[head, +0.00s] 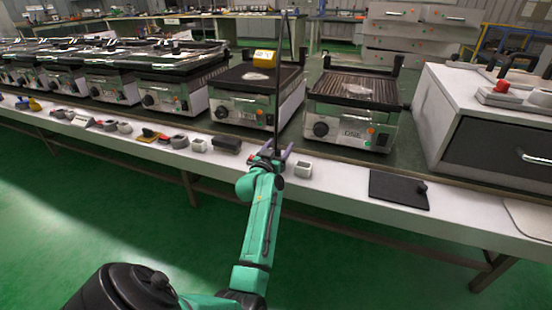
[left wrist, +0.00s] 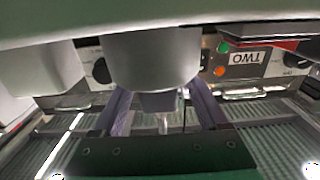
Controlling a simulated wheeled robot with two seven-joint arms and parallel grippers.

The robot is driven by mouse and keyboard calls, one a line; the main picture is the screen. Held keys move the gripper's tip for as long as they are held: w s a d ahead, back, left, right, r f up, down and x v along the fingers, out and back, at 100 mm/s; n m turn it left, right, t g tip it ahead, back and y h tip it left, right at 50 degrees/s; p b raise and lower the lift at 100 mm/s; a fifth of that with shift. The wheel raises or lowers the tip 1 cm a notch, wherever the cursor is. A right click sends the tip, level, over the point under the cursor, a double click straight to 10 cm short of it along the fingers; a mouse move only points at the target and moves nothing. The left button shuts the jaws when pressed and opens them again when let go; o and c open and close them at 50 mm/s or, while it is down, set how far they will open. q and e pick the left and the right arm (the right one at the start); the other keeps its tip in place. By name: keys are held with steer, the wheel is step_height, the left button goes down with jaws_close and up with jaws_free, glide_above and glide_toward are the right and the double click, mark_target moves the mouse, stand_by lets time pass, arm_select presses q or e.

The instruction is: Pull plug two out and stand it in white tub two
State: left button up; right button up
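My left gripper (head: 273,152) is at the counter's front edge, in front of the gap between the grills. The left wrist view is upside down. There the two purple fingers (left wrist: 162,108) stand apart on either side of a grey plug (left wrist: 158,101), with gaps at both sides. The plug appears to stand in a white tub (left wrist: 150,58), with a thin pale stem at its free end; its lower part is hidden. The grill marked TWO (head: 240,109) is behind, and its label (left wrist: 247,58) shows in the wrist view. My right gripper is out of view.
Another white tub (head: 303,169) stands just right of the gripper. A dark block (head: 227,145) lies to the left. The grill marked ONE (head: 350,127) and a black board (head: 397,190) are to the right. A thin dark upright line rises behind the gripper.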

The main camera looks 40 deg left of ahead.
arm_select(q)
jaws_close()
steer(key=shift+r, duration=0.35)
step_height(320, 180, up, 19)
steer(key=p, duration=0.5)
steer(key=shift+r, duration=0.15)
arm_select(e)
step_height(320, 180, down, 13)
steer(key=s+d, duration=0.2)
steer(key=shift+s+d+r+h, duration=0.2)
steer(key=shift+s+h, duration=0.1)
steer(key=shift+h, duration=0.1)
